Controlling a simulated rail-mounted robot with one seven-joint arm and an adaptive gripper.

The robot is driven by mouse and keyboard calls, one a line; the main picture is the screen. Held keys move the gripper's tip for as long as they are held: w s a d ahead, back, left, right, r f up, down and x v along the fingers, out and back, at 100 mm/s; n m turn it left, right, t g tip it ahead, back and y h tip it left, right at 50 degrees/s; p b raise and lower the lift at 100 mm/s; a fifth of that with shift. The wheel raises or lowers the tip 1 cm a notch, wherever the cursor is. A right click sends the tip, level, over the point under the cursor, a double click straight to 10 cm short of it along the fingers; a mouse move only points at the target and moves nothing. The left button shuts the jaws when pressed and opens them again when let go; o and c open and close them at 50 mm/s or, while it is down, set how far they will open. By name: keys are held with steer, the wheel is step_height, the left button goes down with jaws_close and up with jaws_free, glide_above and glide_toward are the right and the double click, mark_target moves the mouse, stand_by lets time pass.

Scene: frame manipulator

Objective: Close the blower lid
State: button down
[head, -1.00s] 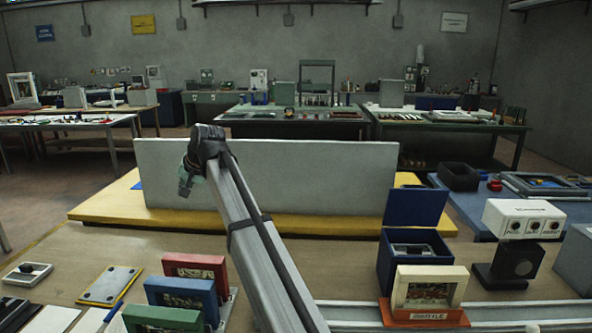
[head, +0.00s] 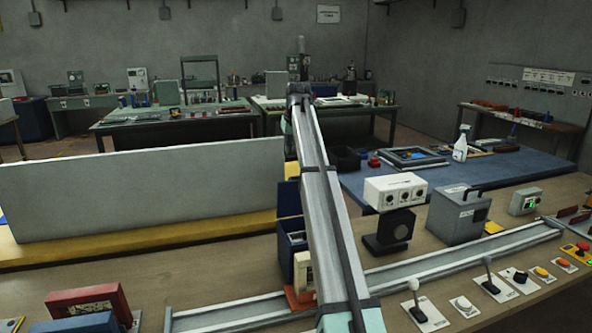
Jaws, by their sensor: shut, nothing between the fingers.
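A blue box (head: 285,255) stands on the near table, partly hidden behind my arm. Its blue lid (head: 289,198) stands raised at the back, so the box is open, and something grey shows inside. It is the only open lid I can make out; no label marks it as the blower. My gripper (head: 289,140) shows only as a small greenish part beside the far end of my arm, beyond the box in the picture. It is shut and appears empty; its fingertips are mostly hidden.
A cream frame on an orange base (head: 303,272) stands close in front of the box. A white control unit on a black block (head: 395,194) and a grey handled case (head: 458,214) stand to the right. A metal rail (head: 455,252) crosses the table. A large grey panel (head: 140,202) stands left.

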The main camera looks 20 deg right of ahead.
steer(key=s+d+f+p, duration=0.1)
steer(key=d+f+p, duration=0.2)
steer(key=f, duration=0.6)
steer(key=shift+p, duration=0.8)
steer(key=shift+s+d+f, duration=0.1)
